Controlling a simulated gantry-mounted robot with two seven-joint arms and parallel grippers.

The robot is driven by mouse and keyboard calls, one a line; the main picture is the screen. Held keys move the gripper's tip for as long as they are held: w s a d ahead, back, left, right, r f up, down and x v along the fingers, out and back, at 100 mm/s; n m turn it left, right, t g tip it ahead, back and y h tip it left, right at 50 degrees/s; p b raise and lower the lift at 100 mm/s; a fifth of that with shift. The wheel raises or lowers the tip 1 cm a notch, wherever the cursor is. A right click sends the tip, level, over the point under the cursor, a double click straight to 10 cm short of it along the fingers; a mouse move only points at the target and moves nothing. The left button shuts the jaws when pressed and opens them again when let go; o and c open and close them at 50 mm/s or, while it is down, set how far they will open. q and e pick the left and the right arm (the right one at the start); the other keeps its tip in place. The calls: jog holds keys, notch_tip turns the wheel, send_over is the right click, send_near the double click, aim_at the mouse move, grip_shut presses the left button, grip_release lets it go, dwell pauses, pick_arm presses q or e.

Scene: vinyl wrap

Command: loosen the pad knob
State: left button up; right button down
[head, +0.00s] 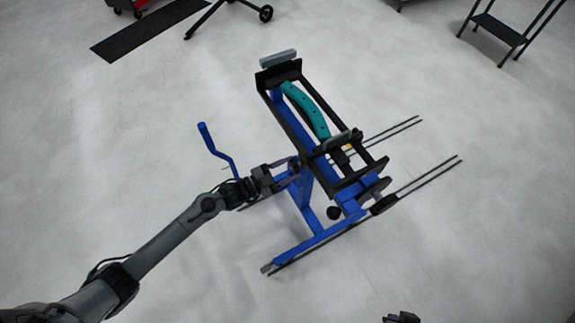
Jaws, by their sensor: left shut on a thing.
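A blue stand (304,190) with a black frame (291,122) on top stands in the middle of the head view. My left gripper (288,164) reaches in from the left and is shut at the near left side of the frame, where the pad knob appears to be. The knob is small and mostly hidden by the fingers.
A teal curved piece (306,108) lies in the frame. A round black knob (333,212) sits low on the stand. Dark rods (424,178) stick out right. Floor around is mostly clear.

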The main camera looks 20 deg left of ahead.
pick_arm(q)
jog(key=n+p, duration=0.2)
jog(key=n, duration=0.2)
jog(key=shift+r, duration=0.1)
jog(key=shift+n+p, duration=0.35)
jog(key=shift+n, duration=0.45)
jog(key=o, duration=1)
jog(key=shift+o, duration=0.2)
jog(key=shift+s+a, duration=0.3)
jog(key=shift+a, duration=0.05)
jog(key=v, duration=1)
jog(key=shift+p, duration=0.35)
